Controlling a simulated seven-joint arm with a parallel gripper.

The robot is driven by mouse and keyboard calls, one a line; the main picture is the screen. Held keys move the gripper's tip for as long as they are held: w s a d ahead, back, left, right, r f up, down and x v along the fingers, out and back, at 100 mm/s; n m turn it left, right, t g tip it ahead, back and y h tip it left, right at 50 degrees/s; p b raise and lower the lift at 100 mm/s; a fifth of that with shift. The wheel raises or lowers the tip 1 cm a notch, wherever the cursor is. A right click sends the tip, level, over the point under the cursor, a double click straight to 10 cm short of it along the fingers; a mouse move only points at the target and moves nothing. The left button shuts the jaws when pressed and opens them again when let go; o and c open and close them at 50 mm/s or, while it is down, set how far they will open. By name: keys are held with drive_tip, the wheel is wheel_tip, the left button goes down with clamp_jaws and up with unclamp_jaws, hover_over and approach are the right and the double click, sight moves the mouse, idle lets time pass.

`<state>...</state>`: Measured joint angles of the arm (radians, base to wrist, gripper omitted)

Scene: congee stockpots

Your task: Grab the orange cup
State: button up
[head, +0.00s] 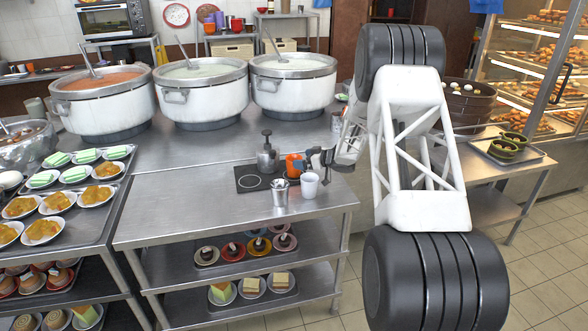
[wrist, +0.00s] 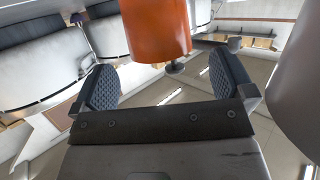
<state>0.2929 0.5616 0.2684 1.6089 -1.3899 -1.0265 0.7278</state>
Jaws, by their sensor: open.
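In the wrist view the orange cup (wrist: 156,28) fills the top middle, in line with the gap between my fingers. My gripper (head: 312,160) is just right of the cup in the head view, low over the counter. Its two padded fingers are spread apart in the wrist view (wrist: 162,70), with nothing clamped between them. I cannot tell whether either finger touches the cup.
A white cup (head: 309,185) stands close in front of my gripper, with a metal cup (head: 280,192) left of it. Large stockpots (head: 204,98) line the back. The counter's left part is clear.

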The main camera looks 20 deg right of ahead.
sight(288, 158)
drive_tip(key=shift+x, duration=2.6)
drive_tip(key=c, duration=1.1)
drive_tip(key=shift+r, duration=0.15)
wheel_tip(288, 158, up, 10)
